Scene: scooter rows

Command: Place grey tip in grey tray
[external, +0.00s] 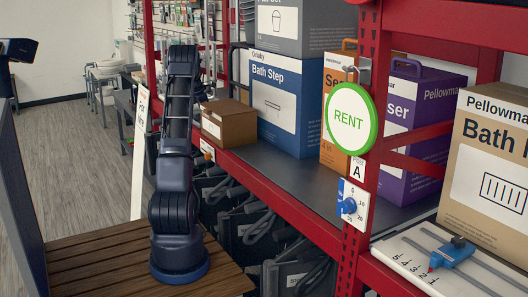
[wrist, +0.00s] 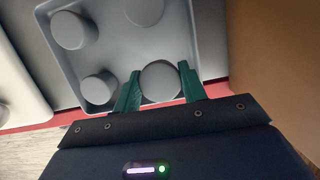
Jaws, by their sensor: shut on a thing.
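In the wrist view, my gripper (wrist: 157,88) has its green fingers on either side of a round grey tip (wrist: 160,80) and is shut on it. The grey tray (wrist: 112,48) lies beneath, filling the upper middle of that view. The held tip appears over the tray's near right corner; I cannot tell whether it touches the tray floor. Several other round grey shapes show in the tray, one at its upper left (wrist: 70,30) and one at its lower left (wrist: 98,87). In the external view my gripper and the tray are hidden behind my arm and the shelf goods.
A pale tray-like thing (wrist: 18,85) lies left of the grey tray. A brown cardboard surface (wrist: 265,60) stands close on the right. In the external view, a brown box (external: 229,122), a Bath Step box (external: 283,100) and a red rack post (external: 364,150) stand right of my arm.

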